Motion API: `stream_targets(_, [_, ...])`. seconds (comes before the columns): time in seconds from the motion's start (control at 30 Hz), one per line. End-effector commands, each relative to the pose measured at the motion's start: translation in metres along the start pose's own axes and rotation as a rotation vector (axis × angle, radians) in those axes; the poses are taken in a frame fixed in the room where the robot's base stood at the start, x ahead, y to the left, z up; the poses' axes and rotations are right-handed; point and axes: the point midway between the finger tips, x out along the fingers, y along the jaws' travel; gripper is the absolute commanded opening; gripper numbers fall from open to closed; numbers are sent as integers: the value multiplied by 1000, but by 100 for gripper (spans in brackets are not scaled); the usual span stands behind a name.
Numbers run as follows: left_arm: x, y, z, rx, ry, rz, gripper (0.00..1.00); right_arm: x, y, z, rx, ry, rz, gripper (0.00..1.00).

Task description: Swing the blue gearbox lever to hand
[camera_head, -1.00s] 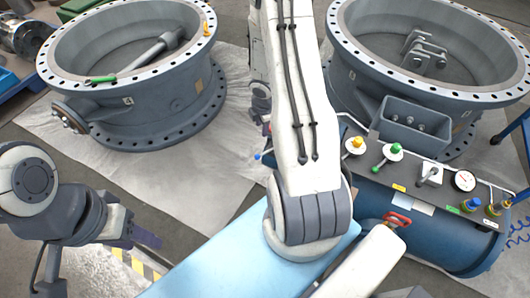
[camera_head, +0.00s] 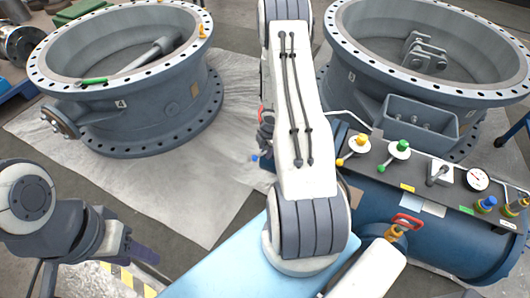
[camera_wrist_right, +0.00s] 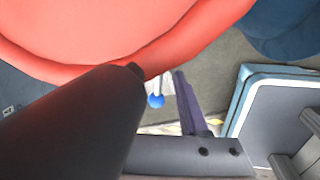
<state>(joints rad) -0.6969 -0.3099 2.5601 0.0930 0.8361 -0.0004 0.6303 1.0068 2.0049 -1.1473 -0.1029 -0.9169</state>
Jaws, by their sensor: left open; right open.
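The blue knob of the lever (camera_head: 255,157) shows as a small blue spot just left of my right arm in the head view; the rest is hidden behind that arm. In the right wrist view a blue ball (camera_wrist_right: 155,101) shows beside a dark purple finger of my right gripper (camera_wrist_right: 160,82). The gripper is open; I cannot tell whether it touches the ball. A large red rounded part (camera_wrist_right: 130,35) is close above it. In the head view my right gripper is mostly hidden behind its arm. My left gripper (camera_head: 143,254) is open and empty at lower left.
A big grey valve body (camera_head: 120,80) stands on a pale sheet at left, another (camera_head: 430,75) at right. A blue tank (camera_head: 455,240) carries a panel with yellow, green and black levers, a gauge and a red handle (camera_head: 408,221). The sheet between (camera_head: 200,190) is clear.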

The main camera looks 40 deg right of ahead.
Motion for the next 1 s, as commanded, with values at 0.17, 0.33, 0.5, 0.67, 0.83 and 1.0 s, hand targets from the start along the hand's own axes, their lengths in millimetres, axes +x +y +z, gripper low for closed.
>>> stream_targets(0.17, [0, 0, 0, 0, 0, 0, 50, 0, 0, 0, 0, 0, 0, 43])
stream_targets(0.33, [0, 0, 0, 0, 0, 0, 50, 0, 0, 0, 0, 0, 0, 9])
stream_targets(0.5, [0, 0, 0, 0, 0, 0, 50, 0, 0, 0, 1, -1, 0, 0])
stream_targets(0.67, [0, 0, 0, 0, 0, 0, 50, 0, 0, 1, 1, -1, 0, 0])
stream_targets(0.83, [0, 0, 0, 0, 0, 0, 50, 0, 0, 1, 2, -1, -1, 0])
stream_targets(1.0, [0, 0, 0, 0, 0, 0, 50, 0, -1, 1, 2, -1, -1, 0])
